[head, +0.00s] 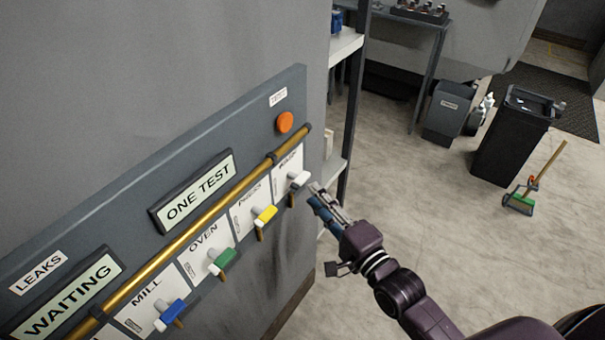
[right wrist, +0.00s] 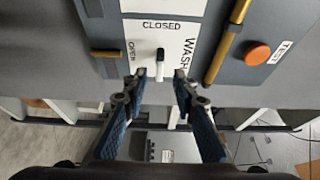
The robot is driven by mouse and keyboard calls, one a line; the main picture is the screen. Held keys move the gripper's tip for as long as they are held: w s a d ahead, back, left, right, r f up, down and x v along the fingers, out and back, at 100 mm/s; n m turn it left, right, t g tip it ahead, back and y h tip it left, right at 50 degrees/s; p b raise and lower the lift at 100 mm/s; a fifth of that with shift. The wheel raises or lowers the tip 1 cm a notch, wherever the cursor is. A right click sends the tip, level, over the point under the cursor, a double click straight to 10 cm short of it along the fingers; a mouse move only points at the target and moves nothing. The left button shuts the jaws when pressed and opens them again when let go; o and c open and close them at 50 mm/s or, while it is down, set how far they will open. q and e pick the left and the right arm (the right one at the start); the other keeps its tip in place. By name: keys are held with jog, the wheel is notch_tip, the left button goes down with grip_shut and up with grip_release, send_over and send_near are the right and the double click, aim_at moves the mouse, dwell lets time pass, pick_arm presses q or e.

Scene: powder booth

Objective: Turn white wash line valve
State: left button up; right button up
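The white wash line valve (head: 299,179) is at the right end of the valve row on the grey wall panel (head: 120,187). In the right wrist view its white handle (right wrist: 160,68) stands on a white card lettered CLOSED, OPEN and WASH. My right gripper (head: 318,196) is close to the panel, just right of the white valve. In the right wrist view its two blue fingers are apart, and the handle shows in the gap at the fingertips (right wrist: 159,83). I cannot tell whether either finger touches it. My left gripper is not in view.
Yellow (head: 265,215), green (head: 222,261) and blue (head: 170,314) valves sit along the row. A brass pipe (head: 190,231) runs above them to near an orange button (head: 285,122). A shelf (head: 346,45) stands behind the panel's right edge. Open floor (head: 400,185) lies right.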

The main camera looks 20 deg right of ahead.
aim_at(303, 183)
jog(key=shift+w+a+r, duration=0.15)
jog(key=shift+w, duration=0.25)
jog(key=p+x, duration=0.1)
jog(key=x, duration=0.4)
jog(key=shift+w+p, duration=0.3)
jog(key=shift+w, duration=0.05)
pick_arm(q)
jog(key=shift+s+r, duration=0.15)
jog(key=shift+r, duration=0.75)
pick_arm(e)
jog(key=shift+w+a, duration=0.15)
jog(key=shift+w, duration=0.2)
jog(key=shift+f, duration=0.2)
grip_shut()
